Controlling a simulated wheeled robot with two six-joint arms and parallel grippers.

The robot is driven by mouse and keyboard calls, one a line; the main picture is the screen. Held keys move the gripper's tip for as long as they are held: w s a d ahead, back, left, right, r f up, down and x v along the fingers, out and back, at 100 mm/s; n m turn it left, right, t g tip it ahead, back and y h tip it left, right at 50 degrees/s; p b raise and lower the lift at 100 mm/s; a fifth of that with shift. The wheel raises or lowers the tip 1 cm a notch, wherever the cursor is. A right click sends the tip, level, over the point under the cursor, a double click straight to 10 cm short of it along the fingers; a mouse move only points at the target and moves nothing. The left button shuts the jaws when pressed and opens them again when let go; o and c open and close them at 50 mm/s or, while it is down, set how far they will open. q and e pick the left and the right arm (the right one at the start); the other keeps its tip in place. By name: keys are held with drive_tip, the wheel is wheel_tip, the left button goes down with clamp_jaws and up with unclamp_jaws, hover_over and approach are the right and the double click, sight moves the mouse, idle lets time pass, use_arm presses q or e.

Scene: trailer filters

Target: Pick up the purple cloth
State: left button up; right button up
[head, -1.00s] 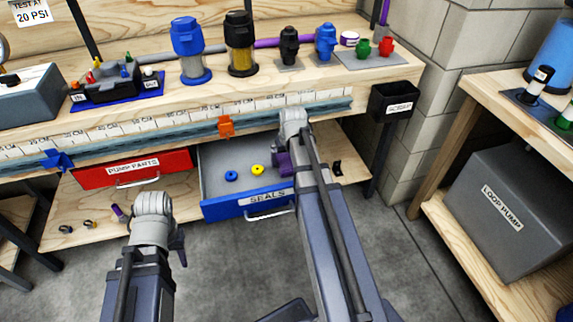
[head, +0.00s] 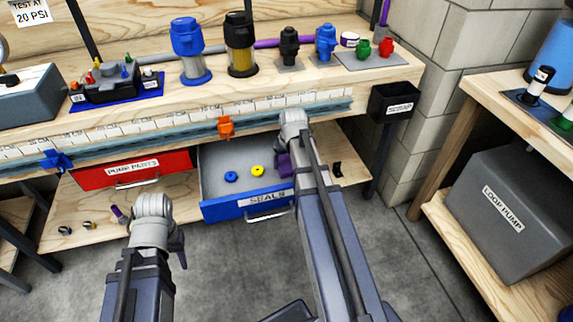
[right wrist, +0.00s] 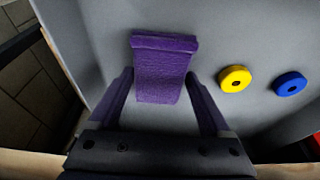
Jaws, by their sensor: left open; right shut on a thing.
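The purple cloth (right wrist: 165,70) shows in the right wrist view as a folded strip inside the grey-lined drawer. It also shows in the head view (head: 284,166), partly hidden by my right arm. My right gripper (right wrist: 163,90) has one finger on each side of the cloth and is shut on it. The cloth is over or on the drawer floor; I cannot tell whether it is lifted. My left gripper (head: 178,252) is open and empty, low in front of the bench, with its fingers mostly hidden by its wrist.
The open blue seals drawer (head: 222,208) also holds a blue ring (head: 231,176) and a yellow ring (head: 257,170), both beside the cloth. A red pump parts drawer (head: 105,176) is to the left. An orange clip (head: 226,126) sits on the rail above. Filters stand on the bench top.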

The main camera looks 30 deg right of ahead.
sight(287, 163)
drive_tip(key=c, duration=0.6)
drive_tip(key=shift+o, duration=0.2)
drive_tip(key=shift+r, duration=0.2)
wheel_tip(287, 163, up, 10)
drive_tip(key=p, duration=1)
drive_tip(key=shift+p, duration=0.3)
drive_tip(key=o, duration=0.7)
drive_tip(key=c, duration=0.5)
drive_tip(key=shift+c, duration=0.2)
